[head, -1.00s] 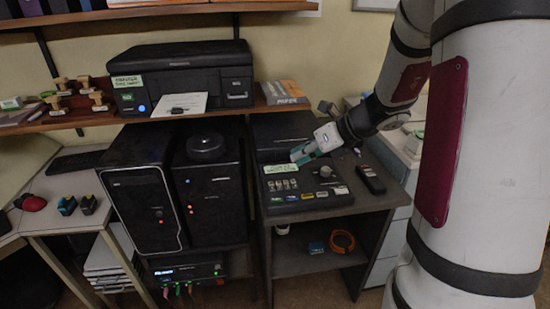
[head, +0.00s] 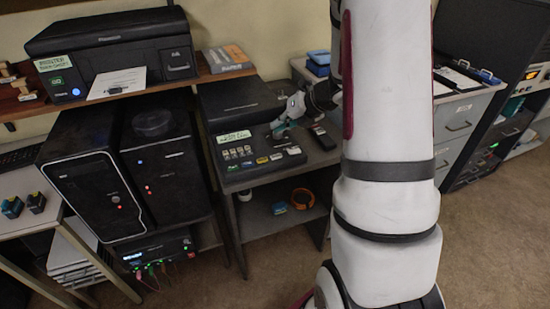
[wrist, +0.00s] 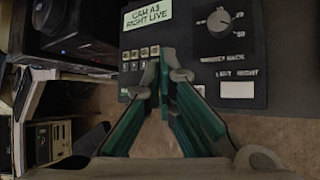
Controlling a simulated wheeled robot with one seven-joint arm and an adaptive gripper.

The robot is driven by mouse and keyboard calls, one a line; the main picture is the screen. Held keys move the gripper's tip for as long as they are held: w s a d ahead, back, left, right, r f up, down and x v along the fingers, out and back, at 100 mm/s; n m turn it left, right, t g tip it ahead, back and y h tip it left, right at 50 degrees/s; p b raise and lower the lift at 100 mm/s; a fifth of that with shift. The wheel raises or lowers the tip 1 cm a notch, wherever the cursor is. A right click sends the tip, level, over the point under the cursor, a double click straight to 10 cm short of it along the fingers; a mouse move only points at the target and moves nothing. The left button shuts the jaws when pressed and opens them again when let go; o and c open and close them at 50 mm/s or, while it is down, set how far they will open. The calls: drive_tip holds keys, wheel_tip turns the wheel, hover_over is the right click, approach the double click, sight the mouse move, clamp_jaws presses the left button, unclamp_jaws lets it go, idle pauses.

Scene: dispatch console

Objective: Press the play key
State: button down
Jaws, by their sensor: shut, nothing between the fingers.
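I cannot read which key is the play key. My gripper (head: 276,133) is over the right part of the console. In the wrist view my gripper's teal fingers (wrist: 164,62) meet at the tips, shut and empty. They point at the panel just right of the small pale keys (wrist: 140,53) and below left of a knob (wrist: 219,20). The fingers hide part of the panel; contact is unclear.
A black handset (head: 323,138) lies right of the console. Two dark computer towers (head: 85,190) stand to its left. A shelf above holds a printer (head: 110,55) and a box (head: 227,57). An orange ring (head: 302,198) lies on the lower shelf.

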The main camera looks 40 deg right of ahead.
sight(278, 155)
drive_tip(key=shift+f+b, duration=2.7)
drive_tip(key=shift+f, duration=0.85)
drive_tip(key=shift+f+b, duration=0.35)
drive_tip(key=shift+f, duration=0.05)
drive_tip(key=shift+f, duration=0.35)
drive_tip(key=shift+r, duration=0.1)
drive_tip(key=shift+r+p, duration=0.45)
drive_tip(key=shift+r, duration=0.25)
drive_tip(key=shift+r+p, duration=2.2)
drive_tip(key=shift+r, duration=0.3)
